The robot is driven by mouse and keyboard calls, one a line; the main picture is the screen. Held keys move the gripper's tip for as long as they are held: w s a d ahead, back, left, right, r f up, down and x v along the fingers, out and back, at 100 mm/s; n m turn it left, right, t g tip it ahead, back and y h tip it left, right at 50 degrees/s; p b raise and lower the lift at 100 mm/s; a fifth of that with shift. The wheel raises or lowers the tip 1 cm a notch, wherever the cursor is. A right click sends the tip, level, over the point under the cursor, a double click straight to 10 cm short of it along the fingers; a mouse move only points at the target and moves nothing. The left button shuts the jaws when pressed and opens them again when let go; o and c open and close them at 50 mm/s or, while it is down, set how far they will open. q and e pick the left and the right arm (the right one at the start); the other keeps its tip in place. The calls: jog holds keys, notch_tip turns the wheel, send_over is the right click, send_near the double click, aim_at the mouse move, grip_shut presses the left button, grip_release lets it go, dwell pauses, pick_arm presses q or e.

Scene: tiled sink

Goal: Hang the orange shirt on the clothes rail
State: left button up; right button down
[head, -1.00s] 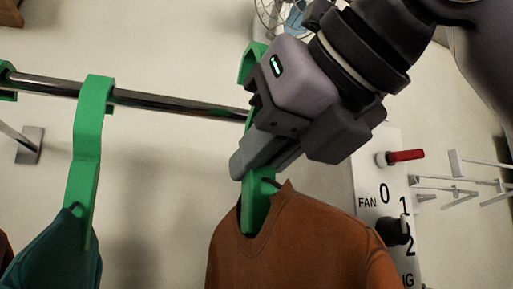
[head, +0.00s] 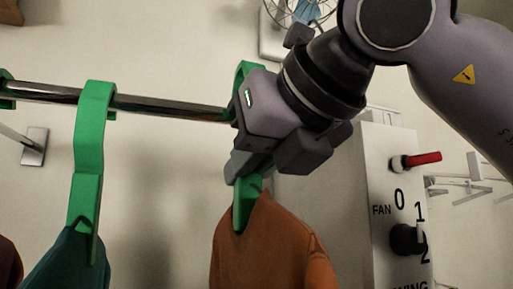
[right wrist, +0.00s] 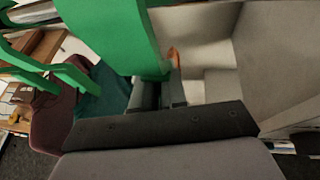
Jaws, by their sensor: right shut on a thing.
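The orange shirt (head: 262,248) hangs on a green hanger (head: 243,205) below my right gripper (head: 245,170) in the head view. My right gripper is shut on the hanger's neck. The hanger's hook rises behind the gripper at the right part of the clothes rail (head: 160,104); the gripper hides whether the hook rests on the rail. In the right wrist view the green hanger (right wrist: 112,35) fills the upper left between the fingers, and a sliver of the orange shirt (right wrist: 174,58) shows. My left gripper is not in view.
A teal shirt (head: 62,262) hangs on another green hanger (head: 90,150) on the rail to the left. A grey panel (head: 385,210) with a fan dial and a red lever (head: 422,159) stands close on the right. A fan (head: 300,12) is on the wall above.

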aim_at(243, 192)
jog(key=shift+w+a+r+p, duration=0.1)
jog(key=shift+w+a+p, duration=0.3)
jog(key=shift+w, duration=0.45)
jog(key=shift+w+a+r+p, duration=0.1)
jog(key=shift+w+a+p, duration=0.05)
jog(key=shift+w+p, duration=0.55)
notch_tip(243, 192, down, 3)
jog(key=b, duration=0.3)
jog(key=shift+f, duration=0.15)
jog(key=shift+b, duration=0.3)
jog(key=c, duration=1.1)
grip_release()
jog(key=b+v, duration=0.1)
jog(key=v, duration=0.6)
